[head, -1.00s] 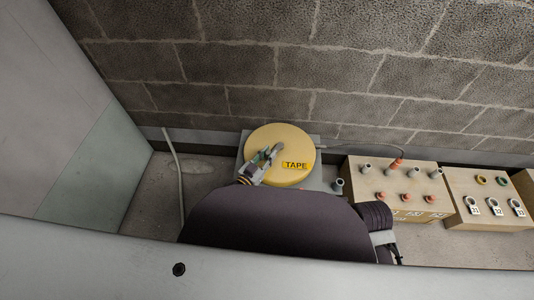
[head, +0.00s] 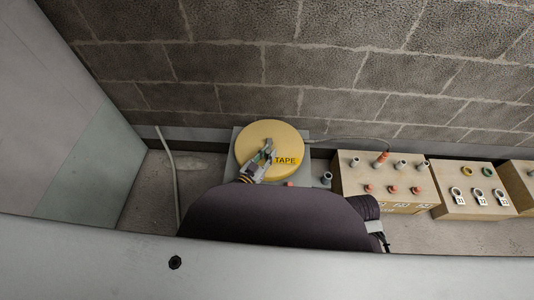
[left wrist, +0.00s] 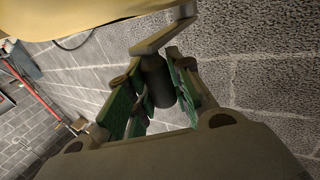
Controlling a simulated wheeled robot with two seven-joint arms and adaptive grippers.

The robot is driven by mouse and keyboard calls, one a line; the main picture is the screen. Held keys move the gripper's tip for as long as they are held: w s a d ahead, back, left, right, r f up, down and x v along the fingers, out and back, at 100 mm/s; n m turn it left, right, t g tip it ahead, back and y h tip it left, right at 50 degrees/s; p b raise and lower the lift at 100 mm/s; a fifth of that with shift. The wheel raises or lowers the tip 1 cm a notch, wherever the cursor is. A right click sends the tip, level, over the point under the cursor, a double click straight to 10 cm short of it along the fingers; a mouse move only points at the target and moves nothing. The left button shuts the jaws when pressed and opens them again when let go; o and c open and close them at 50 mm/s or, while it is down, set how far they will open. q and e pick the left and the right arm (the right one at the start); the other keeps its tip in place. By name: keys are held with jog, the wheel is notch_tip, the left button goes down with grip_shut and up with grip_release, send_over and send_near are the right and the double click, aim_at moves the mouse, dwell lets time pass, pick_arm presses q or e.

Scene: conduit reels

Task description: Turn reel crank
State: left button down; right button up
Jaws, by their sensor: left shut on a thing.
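The yellow round reel (head: 285,138) marked TAPE sits on a grey base (head: 316,163) by the block wall. My left gripper (head: 266,152) is over the reel's lower left part, beside the label. In the left wrist view, its green-padded fingers (left wrist: 155,95) stand on both sides of a dark upright crank handle (left wrist: 158,80) and are shut on it. In the head view the gripper hides most of the crank. My right gripper is not in view.
A wooden box (head: 350,183) with grey and red fittings stands to the right, with another box (head: 448,203) beyond it. A thin cable runs from the reel to an orange-red plug (head: 381,158).

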pick_arm(q)
jog(key=shift+d, duration=0.2)
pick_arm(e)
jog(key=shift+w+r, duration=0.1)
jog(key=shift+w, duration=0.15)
pick_arm(q)
jog(key=c, duration=1.3)
grip_release()
jog(key=shift+o, duration=0.2)
jog(key=shift+a, duration=0.1)
jog(key=shift+v, duration=0.8)
jog(key=v, duration=1)
jog(key=shift+s, duration=0.2)
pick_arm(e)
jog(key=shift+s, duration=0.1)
pick_arm(q)
jog(key=shift+w+a+r, duration=0.1)
jog(key=shift+w+a, duration=0.05)
